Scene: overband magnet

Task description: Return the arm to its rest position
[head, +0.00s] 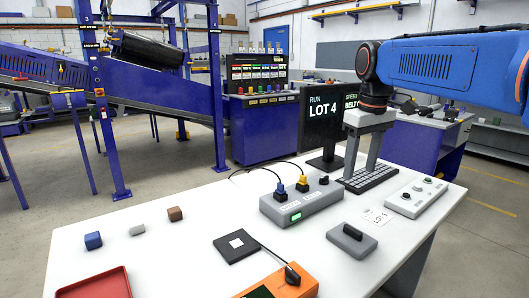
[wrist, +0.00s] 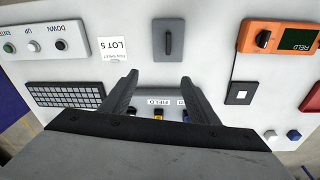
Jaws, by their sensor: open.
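My blue arm (head: 440,70) reaches in from the right edge of the head view, above the white table. My gripper (head: 361,170) points down with its two fingers apart and nothing between them. In the head view it overlaps the keyboard (head: 369,179); whether it touches cannot be told.
The grey box (head: 301,205) with plugged leads, a black-handled block (head: 352,240), a button box (head: 417,197) and a monitor (head: 325,115) stand near the gripper. An orange meter (head: 295,288), red tray (head: 95,284) and small blocks (head: 93,240) lie farther left.

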